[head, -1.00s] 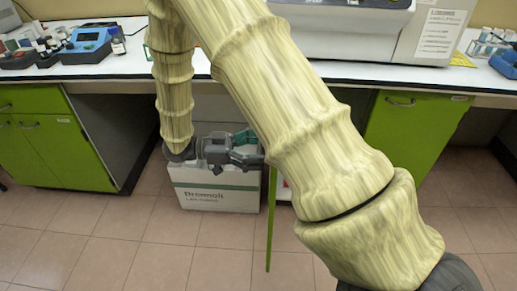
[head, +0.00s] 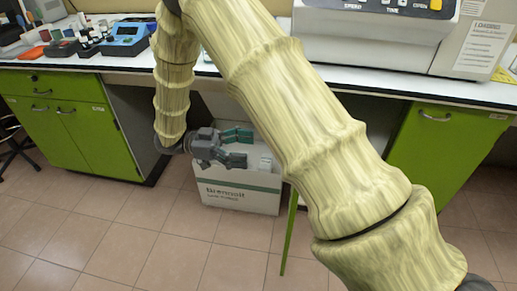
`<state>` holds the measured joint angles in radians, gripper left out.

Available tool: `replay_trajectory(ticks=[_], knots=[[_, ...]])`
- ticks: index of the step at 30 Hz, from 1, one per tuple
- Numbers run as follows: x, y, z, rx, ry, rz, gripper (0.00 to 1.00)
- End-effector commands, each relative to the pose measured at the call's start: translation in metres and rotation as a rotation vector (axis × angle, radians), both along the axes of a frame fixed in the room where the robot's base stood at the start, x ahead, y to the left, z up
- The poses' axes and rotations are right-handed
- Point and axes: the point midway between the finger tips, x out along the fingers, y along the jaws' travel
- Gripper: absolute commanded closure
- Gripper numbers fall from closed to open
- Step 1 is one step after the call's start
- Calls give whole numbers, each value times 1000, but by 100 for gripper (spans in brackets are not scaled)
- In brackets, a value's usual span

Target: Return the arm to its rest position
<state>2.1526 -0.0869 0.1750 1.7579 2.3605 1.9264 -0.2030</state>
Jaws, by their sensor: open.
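My arm, yellowish and bamboo-like, crosses the head view from the lower right to the top and folds down on the left. My gripper (head: 246,148) is at its end, grey with dark green finger pads. It points to the right, with its fingers spread apart and nothing visible between them. It is in front of or above the white box with a green band (head: 238,195) on the floor; the exact gap cannot be told.
The white bench top (head: 400,85) carries a large instrument (head: 375,35) at the right and a blue device (head: 125,38) at the left. Green cabinets (head: 75,125) stand below on both sides. The tiled floor in front is clear.

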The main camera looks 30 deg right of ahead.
Motion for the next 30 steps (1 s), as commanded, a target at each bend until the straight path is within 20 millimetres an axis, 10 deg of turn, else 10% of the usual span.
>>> replay_trajectory(ticks=[20, 30], knots=[[4, 5, -1, 0, 0, 3, 21], [14, -54, -57, -10, -4, 312, 21]])
